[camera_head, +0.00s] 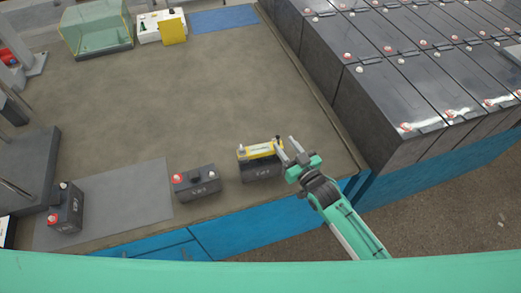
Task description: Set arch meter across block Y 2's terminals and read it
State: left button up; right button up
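A yellow bar (257,152), which looks like the arch meter, lies along the top of a dark block (262,172) near the table's front edge. I cannot tell whether its ends touch the terminals. The label on this block is too small to read, so I cannot tell whether it is block Y 2. My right gripper (285,141) is at the right end of the yellow bar, its two fingers apart with nothing visible between them. No reading can be made out. My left gripper is not in view.
Large battery rows (400,75) fill the right. A clear green-edged case (97,28) and a white box (150,27) stand at the back. The table's middle is clear.

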aim_at(279, 138)
jog(key=shift+w+a+r, duration=0.1)
jog(key=shift+w+a, duration=0.1)
jog(key=shift+w, duration=0.1)
jog(key=p+x, duration=0.1)
jog(key=x, duration=0.2)
jog(key=shift+w+f+p, duration=0.1)
jog(key=shift+f+p, duration=0.1)
jog(key=shift+p, duration=0.2)
jog(key=shift+w+a+f, duration=0.15)
jog(key=shift+w+a, duration=0.2)
jog(key=shift+w, duration=0.2)
grip_shut()
